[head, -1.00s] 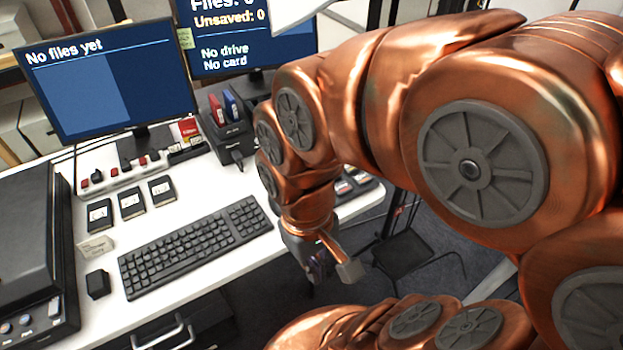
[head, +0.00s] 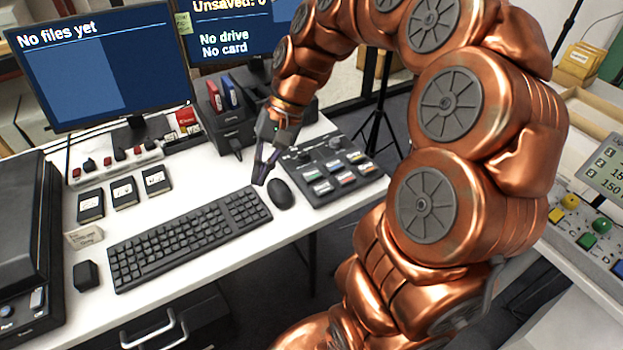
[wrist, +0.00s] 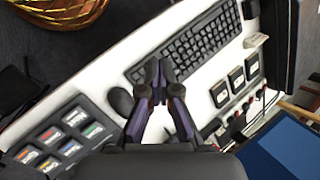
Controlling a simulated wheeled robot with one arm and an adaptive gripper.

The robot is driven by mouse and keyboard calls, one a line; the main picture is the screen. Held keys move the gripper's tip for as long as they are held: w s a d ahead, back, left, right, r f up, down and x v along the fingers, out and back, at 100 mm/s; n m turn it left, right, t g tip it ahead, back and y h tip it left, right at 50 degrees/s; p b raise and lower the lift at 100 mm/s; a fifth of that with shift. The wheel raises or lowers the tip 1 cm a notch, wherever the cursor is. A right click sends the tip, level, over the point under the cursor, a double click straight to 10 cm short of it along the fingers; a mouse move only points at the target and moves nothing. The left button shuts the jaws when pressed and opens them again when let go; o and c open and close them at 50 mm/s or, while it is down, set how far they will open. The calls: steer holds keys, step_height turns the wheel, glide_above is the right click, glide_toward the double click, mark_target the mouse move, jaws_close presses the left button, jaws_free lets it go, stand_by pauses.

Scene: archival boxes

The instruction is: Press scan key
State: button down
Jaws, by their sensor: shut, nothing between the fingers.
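No key that I can read as "scan" shows in these frames. My gripper (head: 262,178) is shut and empty, pointing down by the keyboard's right end and the mouse. In the wrist view its fingertips (wrist: 157,70) appear over the keyboard's edge. Contact cannot be told.
A black keyboard (head: 190,238) and mouse (head: 281,194) lie on the white desk (head: 215,270). Behind stand a monitor (head: 100,65) reading "No files yet", a second monitor, a dock (head: 228,125) and several small black cards. Another panel with coloured buttons (head: 590,235) is at the right.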

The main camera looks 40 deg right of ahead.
steer(key=w+d+f+m+t+y+b, duration=0.1)
steer(key=w+d+f+m+t+y, duration=0.2)
steer(key=w+d, duration=0.4)
steer(key=m+t, duration=0.1)
steer(key=m, duration=0.4)
glide_above(303, 176)
steer(key=s+d, duration=0.1)
steer(key=d, duration=0.2)
step_height(303, 176, down, 4)
steer(key=shift+s+r+h+b, duration=0.1)
steer(key=shift+h+b, duration=0.2)
steer(key=shift+b, duration=0.05)
steer(key=shift+f+b, duration=2.1)
steer(key=shift+f, duration=2.4)
steer(key=shift+f, duration=0.1)
steer(key=shift+f, duration=0.3)
